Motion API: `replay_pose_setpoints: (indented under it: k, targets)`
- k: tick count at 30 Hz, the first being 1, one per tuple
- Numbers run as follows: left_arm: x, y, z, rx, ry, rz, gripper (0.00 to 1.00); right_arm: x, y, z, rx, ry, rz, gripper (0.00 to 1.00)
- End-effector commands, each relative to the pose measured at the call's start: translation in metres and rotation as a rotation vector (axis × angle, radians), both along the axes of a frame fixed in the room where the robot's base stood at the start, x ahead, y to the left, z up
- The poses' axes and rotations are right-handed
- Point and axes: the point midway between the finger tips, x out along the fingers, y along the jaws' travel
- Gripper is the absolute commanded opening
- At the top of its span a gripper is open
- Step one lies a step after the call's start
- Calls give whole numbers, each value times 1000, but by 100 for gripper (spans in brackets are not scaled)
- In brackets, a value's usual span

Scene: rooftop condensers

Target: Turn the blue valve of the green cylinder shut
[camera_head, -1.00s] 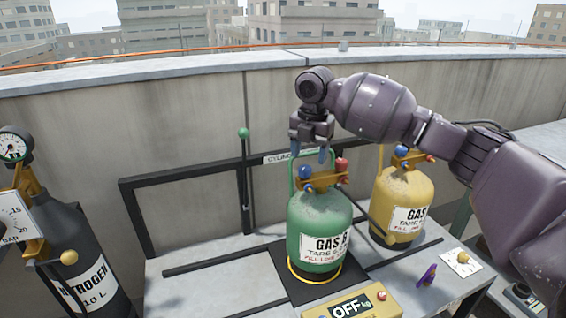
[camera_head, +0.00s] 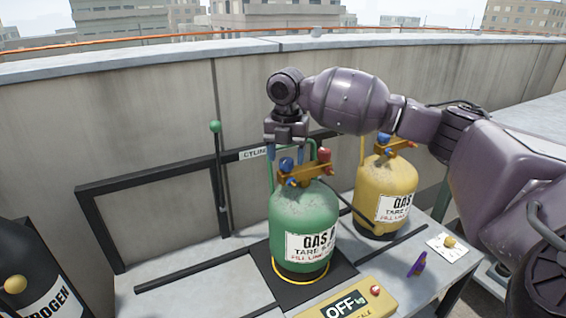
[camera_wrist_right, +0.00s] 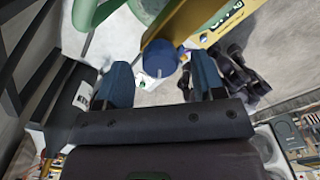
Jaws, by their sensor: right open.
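The green cylinder (camera_head: 304,215) stands upright on a black pad on the bench. Its blue valve (camera_head: 287,164) sits on the left of a brass manifold at the top, with a red valve (camera_head: 324,155) on the right. My right gripper (camera_head: 286,152) points down over the blue valve, fingers apart. In the right wrist view the blue valve (camera_wrist_right: 160,60) lies between and just ahead of the two blue fingertips of my right gripper (camera_wrist_right: 162,80); I see no clear contact. My left gripper is not in view.
A yellow cylinder (camera_head: 386,196) stands right of the green one. A scale display reading OFF (camera_head: 346,305) is in front. A purple item (camera_head: 417,265) lies at the right. A black rack (camera_head: 150,188) and a dark nitrogen cylinder (camera_head: 25,265) are at left.

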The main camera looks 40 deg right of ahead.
Motion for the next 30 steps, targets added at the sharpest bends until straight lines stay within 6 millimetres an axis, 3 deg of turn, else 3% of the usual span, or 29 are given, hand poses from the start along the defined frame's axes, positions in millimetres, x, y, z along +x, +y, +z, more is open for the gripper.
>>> replay_pose_setpoints:
  k: [4,15,24,30]
  targets:
    - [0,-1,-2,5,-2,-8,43,0,0,-13,0,2,1,63]
    - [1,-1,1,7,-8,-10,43,0,0,-13,0,-2,0,61]
    - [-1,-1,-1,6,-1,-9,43,0,0,-13,0,-1,0,15]
    - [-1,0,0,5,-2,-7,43,0,0,-12,-1,-3,-9,13]
